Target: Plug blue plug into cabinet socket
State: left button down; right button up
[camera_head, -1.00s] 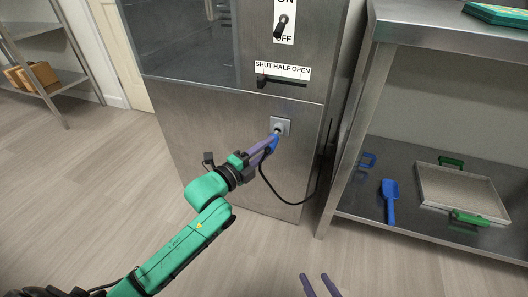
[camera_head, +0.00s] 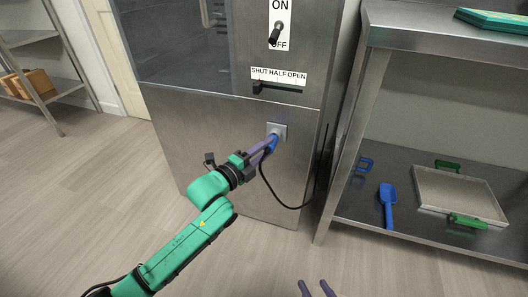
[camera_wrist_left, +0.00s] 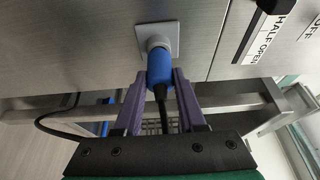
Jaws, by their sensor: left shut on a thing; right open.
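The blue plug (camera_wrist_left: 160,68) is between the purple fingers of my left gripper (camera_wrist_left: 160,85), which is shut on it. In the head view my left gripper (camera_head: 262,150) holds the plug (camera_head: 271,141) at the front of the steel cabinet (camera_head: 225,140). The plug's front end meets the grey square socket (camera_wrist_left: 158,40), which also shows in the head view (camera_head: 279,129). How deep it sits cannot be told. A black cable runs from the plug's back. My right gripper (camera_head: 316,289) is open and empty at the bottom edge, its fingertips apart.
A lever (camera_head: 275,34) between ON and OFF and a SHUT/HALF/OPEN slider (camera_head: 258,88) are above the socket. A steel shelf unit (camera_head: 390,150) at right holds a blue scoop (camera_head: 388,204) and a metal tray (camera_head: 462,208). The floor in front is clear.

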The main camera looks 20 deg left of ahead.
pick_arm(q)
jog(key=shift+c, duration=2)
grip_release()
jog(key=p+v, duration=0.4)
jog(key=v, duration=1)
jog(key=shift+s+a, duration=0.15)
jog(key=shift+s, duration=0.05)
pick_arm(e)
jog(key=d+r+g, duration=0.1)
jog(key=d+r+g+h, duration=0.1)
jog(key=r, duration=0.1)
jog(key=shift+w+d+n, duration=0.1)
jog(key=shift+d+n, duration=0.1)
jog(key=shift+n, duration=0.2)
